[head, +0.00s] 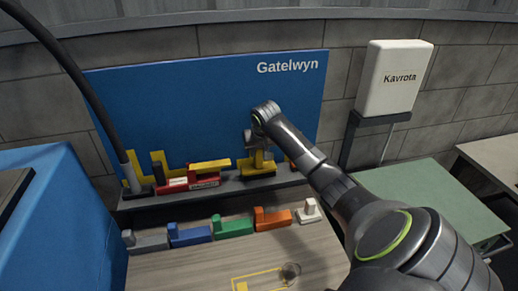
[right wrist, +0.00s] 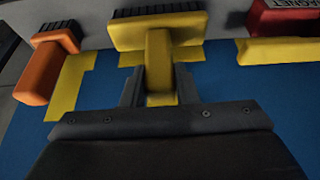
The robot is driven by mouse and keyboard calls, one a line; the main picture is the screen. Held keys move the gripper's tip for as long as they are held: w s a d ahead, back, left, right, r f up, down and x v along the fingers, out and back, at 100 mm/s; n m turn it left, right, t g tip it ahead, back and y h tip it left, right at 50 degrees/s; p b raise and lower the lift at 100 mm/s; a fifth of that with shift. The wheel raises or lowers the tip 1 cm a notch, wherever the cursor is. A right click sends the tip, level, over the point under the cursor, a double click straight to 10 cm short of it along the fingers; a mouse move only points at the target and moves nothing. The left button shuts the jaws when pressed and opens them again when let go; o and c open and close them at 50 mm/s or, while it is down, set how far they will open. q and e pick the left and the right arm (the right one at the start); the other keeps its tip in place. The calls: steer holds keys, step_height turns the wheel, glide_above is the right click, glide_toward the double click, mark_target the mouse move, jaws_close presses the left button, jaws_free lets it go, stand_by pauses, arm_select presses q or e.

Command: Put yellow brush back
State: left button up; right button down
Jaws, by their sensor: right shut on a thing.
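The yellow brush (head: 257,168) with dark bristles is upright against the blue board (head: 220,110), at the right part of the grey ledge (head: 225,188). My right gripper (head: 256,145) is shut on its handle. In the right wrist view the yellow brush (right wrist: 185,32) has its handle between my right fingertips (right wrist: 159,88). Yellow marking shows on the board behind it. I cannot tell whether the bristles touch the ledge. My left gripper is not in view.
A red magnet block (head: 203,182) and yellow bar (head: 210,166) are left of the brush; an orange brush (right wrist: 48,60) is on its other side. Several coloured blocks, including a green one (head: 233,226), line the table. A yellow outline (head: 252,277) lies in front.

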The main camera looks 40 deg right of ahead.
steer(key=shift+f, duration=0.1)
steer(key=c, duration=1.1)
jaws_free()
steer(key=shift+s+r, duration=0.1)
steer(key=shift+r, duration=0.3)
steer(key=b+v, duration=0.3)
steer(key=v, duration=0.8)
steer(key=shift+s+a+r, duration=0.1)
steer(key=shift+s+r, duration=0.05)
steer(key=shift+r, duration=0.05)
